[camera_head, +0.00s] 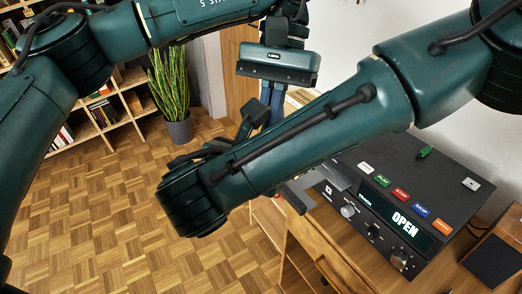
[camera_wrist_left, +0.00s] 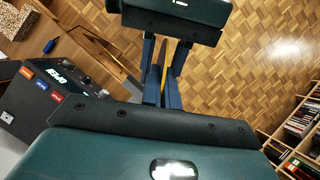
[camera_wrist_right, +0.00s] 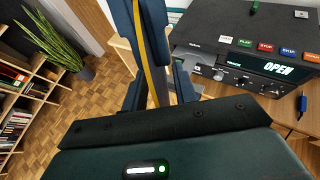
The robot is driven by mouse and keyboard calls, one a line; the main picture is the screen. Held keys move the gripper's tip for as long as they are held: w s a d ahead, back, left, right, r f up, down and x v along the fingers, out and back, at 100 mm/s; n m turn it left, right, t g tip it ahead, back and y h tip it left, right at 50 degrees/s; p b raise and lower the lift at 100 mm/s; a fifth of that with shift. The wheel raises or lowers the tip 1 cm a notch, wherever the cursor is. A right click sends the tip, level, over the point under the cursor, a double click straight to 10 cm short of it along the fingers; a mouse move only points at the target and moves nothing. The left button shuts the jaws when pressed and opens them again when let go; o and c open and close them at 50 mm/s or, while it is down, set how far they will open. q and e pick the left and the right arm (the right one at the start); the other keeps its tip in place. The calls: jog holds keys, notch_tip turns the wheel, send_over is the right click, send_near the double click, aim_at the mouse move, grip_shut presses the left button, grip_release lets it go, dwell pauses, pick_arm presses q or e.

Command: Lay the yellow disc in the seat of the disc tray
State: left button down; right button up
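The yellow disc shows edge-on as a thin strip in the left wrist view (camera_wrist_left: 164,62) and in the right wrist view (camera_wrist_right: 150,70). I cannot make it out in the head view. My left gripper (camera_head: 272,108) points downward, its fingers close together on the disc. My right gripper (camera_wrist_right: 160,88) faces it from the opposite side, fingers apart, with the strip running between them; my forearm hides it in the head view. The grey disc tray (camera_head: 336,176) sticks out from the front of the black player, whose display reads OPEN. Its seat is mostly hidden.
The black player (camera_head: 452,184), with coloured buttons, stands on a wooden cabinet (camera_head: 300,258) at right. A small dark box (camera_head: 494,260) lies beside it. A potted plant (camera_head: 178,128) and bookshelves (camera_head: 98,112) stand at the back. The parquet floor at left is clear.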

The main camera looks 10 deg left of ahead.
jog(key=shift+c, duration=0.5)
grip_shut()
pick_arm(q)
jog(key=c, duration=1.6)
grip_release()
